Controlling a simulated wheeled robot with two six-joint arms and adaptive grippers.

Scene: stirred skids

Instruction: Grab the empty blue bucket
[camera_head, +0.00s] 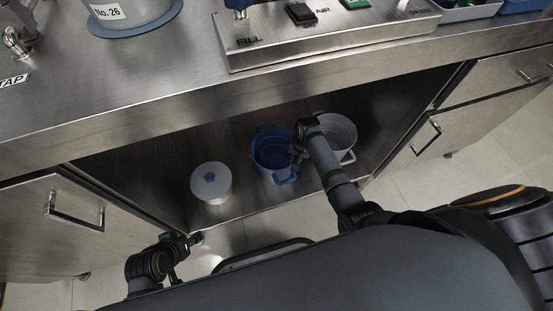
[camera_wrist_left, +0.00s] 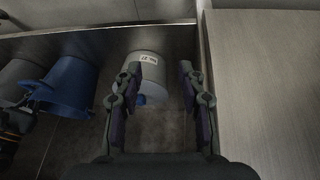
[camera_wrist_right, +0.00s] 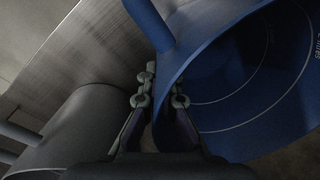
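The blue bucket (camera_head: 270,153) stands on the cabinet's lower shelf between a white lidded pot and a grey bucket. Its inside (camera_wrist_right: 235,85) looks bare in the right wrist view, and its outside shows in the left wrist view (camera_wrist_left: 70,85). My right gripper (camera_wrist_right: 163,88) is at the bucket's rim, with one finger outside the wall and the other on the inner side. Its fingers stand partly apart; whether they press the wall is unclear. My left gripper (camera_wrist_left: 160,73) is open and empty, low before the cabinet, facing the white pot (camera_wrist_left: 149,67).
The white pot (camera_head: 211,186) with a blue knob stands left of the bucket. The grey bucket (camera_head: 341,132) stands right, partly behind my right arm. The steel counter (camera_head: 150,90) overhangs the shelf. Cabinet doors (camera_head: 50,235) flank the opening.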

